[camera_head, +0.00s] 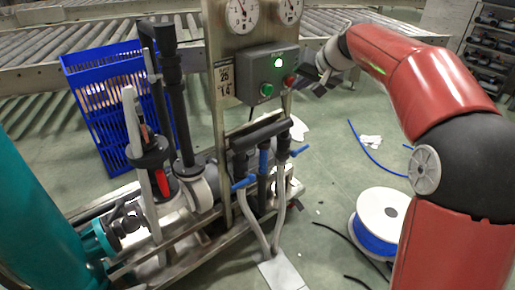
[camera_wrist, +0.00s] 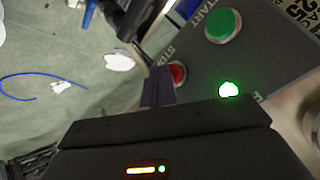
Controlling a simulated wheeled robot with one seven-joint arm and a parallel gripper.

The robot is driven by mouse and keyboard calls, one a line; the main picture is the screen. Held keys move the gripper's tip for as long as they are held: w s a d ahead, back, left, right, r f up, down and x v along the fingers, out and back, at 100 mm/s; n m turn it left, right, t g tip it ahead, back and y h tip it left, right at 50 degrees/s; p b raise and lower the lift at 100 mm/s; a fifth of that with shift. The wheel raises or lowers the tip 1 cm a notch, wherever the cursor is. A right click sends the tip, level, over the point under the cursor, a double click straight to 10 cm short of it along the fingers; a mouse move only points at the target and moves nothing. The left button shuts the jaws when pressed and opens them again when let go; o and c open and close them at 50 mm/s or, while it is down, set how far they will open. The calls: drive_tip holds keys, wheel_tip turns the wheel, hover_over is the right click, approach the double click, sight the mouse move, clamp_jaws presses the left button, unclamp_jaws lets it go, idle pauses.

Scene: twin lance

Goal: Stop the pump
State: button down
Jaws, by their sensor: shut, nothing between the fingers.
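The pump's grey control box (camera_head: 252,80) is fixed to a steel post below two gauges. It has a green button (camera_head: 267,90), a red button (camera_head: 290,81) and a green lamp (camera_head: 278,63), which is lit. In the wrist view the green button (camera_wrist: 223,24) is marked START, and the red button (camera_wrist: 179,73) has lettering beginning "ST", partly hidden. The lit lamp also shows there (camera_wrist: 229,89). My gripper (camera_head: 308,85) is shut and empty, just right of the red button. Its dark fingers (camera_wrist: 158,86) partly cover that button; I cannot tell whether they touch it.
Two gauges (camera_head: 240,14) sit above the box. Black handles and blue-levered hoses (camera_head: 264,165) stand below it. A blue crate (camera_head: 105,100) is at left. A cable spool (camera_head: 382,212) and loose blue cable (camera_head: 365,155) lie on the floor at right.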

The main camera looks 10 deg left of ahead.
drive_tip(key=shift+w+a, duration=0.1)
drive_tip(key=shift+w, duration=0.05)
idle(0.3)
drive_tip(key=shift+w+a+f+p, duration=0.1)
drive_tip(key=shift+w+a+p, duration=0.1)
drive_tip(key=shift+p, duration=0.1)
drive_tip(key=shift+s+d, duration=0.1)
drive_tip(key=shift+s+d+b, duration=0.2)
drive_tip(key=shift+d+b, duration=0.05)
drive_tip(key=shift+b, duration=0.05)
drive_tip(key=s+d+b, duration=0.3)
drive_tip(key=d, duration=0.1)
drive_tip(key=shift+s+d, duration=0.35)
drive_tip(key=shift+d, duration=0.05)
idle(0.4)
idle(0.3)
